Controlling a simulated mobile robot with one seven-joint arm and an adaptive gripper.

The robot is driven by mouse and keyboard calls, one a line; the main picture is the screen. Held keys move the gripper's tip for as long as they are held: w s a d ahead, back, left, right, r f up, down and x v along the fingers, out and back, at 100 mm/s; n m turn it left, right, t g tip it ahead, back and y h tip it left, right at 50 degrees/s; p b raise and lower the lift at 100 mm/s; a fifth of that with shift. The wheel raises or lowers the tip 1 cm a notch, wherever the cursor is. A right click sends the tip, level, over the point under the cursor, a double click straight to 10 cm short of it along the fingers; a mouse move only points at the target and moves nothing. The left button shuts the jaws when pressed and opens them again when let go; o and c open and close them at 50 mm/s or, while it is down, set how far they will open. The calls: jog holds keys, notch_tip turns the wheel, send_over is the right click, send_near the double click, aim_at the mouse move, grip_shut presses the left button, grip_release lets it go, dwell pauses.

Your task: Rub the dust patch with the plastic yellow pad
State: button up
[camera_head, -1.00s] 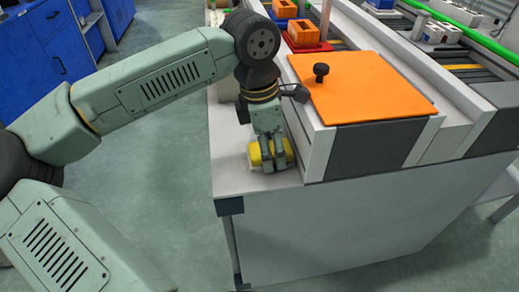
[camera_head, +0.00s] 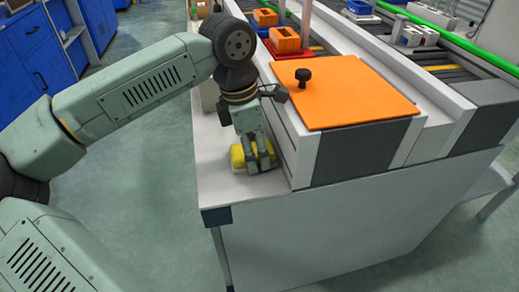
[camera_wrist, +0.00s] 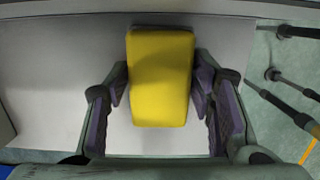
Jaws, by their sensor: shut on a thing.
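The yellow pad (camera_head: 238,157) is a rounded block low over the narrow white tabletop strip at the left of the machine. In the wrist view the yellow pad (camera_wrist: 161,75) sits between my fingers, its long side pointing away. My gripper (camera_head: 258,158) points down and is shut on the pad; in the wrist view my gripper (camera_wrist: 161,90) has a dark finger against each side. I cannot tell whether the pad's underside touches the table. No dust patch can be made out; the pad and fingers hide part of the surface.
The white tabletop (camera_head: 215,172) ends at the left and front edges. The machine's pale side wall (camera_head: 290,140) rises close to the right of my gripper. An orange plate (camera_head: 345,95) with a black knob (camera_head: 303,76) lies on the machine. Orange blocks (camera_head: 285,39) stand farther back.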

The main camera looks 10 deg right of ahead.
aim_at(227, 160)
jog(key=shift+a+f+b, duration=0.1)
jog(key=shift+a+b, duration=0.25)
jog(key=shift+a, duration=2.75)
jog(key=shift+w+f, duration=0.1)
jog(key=shift+w, duration=0.8)
jog(key=shift+d+r+b, duration=0.15)
jog(key=shift+d+b, duration=0.05)
jog(key=shift+d, duration=1.7)
jog(key=shift+d+r+b, duration=0.1)
jog(key=shift+d+b, duration=0.1)
jog(key=shift+d, duration=1.7)
jog(key=shift+d+r+p, duration=0.2)
jog(key=shift+r+p, duration=1.9)
jog(key=shift+r, duration=1)
jog(key=shift+r+p, duration=0.4)
jog(key=shift+r, duration=0.1)
jog(key=shift+r+p, duration=0.6)
jog(key=shift+r, duration=0.4)
